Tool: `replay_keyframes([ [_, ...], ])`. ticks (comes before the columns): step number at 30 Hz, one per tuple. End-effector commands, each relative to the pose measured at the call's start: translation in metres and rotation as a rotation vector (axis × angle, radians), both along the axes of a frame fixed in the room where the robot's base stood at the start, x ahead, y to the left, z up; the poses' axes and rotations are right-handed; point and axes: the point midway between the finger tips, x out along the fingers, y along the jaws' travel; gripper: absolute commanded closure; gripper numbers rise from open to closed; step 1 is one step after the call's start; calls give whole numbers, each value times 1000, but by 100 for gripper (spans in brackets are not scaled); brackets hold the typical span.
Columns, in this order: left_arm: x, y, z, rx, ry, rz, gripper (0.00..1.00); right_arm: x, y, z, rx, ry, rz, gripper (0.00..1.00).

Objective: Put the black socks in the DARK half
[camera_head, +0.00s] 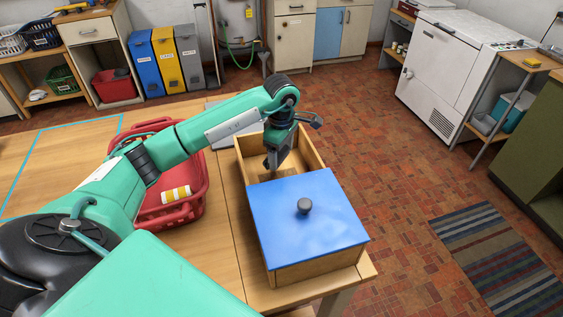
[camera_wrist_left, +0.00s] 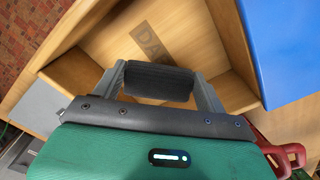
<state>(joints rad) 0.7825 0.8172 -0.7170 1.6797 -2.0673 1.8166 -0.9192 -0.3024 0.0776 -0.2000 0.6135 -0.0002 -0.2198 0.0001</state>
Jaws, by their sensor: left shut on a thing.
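The black socks (camera_wrist_left: 158,82) are a dark roll between the two fingers of my left gripper (camera_head: 272,163), which is shut on them. The gripper points down into the open far half of a wooden box (camera_head: 316,146). My right gripper is not in view.
A red basket (camera_head: 199,204) with a yellow-and-white striped roll (camera_head: 176,194) stands left of the box, partly behind my left arm. The box stands near the right edge of the wooden table (camera_head: 222,262). Blue tape (camera_head: 65,126) marks the table's left part.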

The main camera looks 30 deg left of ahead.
Motion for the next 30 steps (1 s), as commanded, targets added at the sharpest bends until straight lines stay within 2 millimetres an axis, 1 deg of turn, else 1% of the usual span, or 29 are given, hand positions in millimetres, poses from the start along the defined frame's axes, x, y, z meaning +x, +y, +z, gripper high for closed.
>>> replay_keyframes([
  [1, 0, 0, -5, 0, 2, 1, 49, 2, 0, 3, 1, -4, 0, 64],
  [7, 0, -1, -18, -1, 1, 1, 49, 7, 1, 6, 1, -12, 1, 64],
  [12, 0, 0, -43, 0, 4, 1, 49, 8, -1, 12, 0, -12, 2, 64],
  [15, 0, -1, -53, -1, 1, 1, 49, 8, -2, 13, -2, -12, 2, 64],
  [22, 0, 0, -54, 0, -1, 1, 49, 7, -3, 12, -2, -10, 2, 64],
  [26, 0, 0, -58, 0, -1, 1, 49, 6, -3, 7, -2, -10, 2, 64],
  [27, 0, 0, -56, 0, -1, 1, 19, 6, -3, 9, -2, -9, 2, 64],
  [29, 0, 0, -56, 0, 0, 1, 7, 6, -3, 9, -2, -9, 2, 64],
  [30, 0, 0, -56, 0, 0, 1, 5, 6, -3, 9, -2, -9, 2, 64],
])
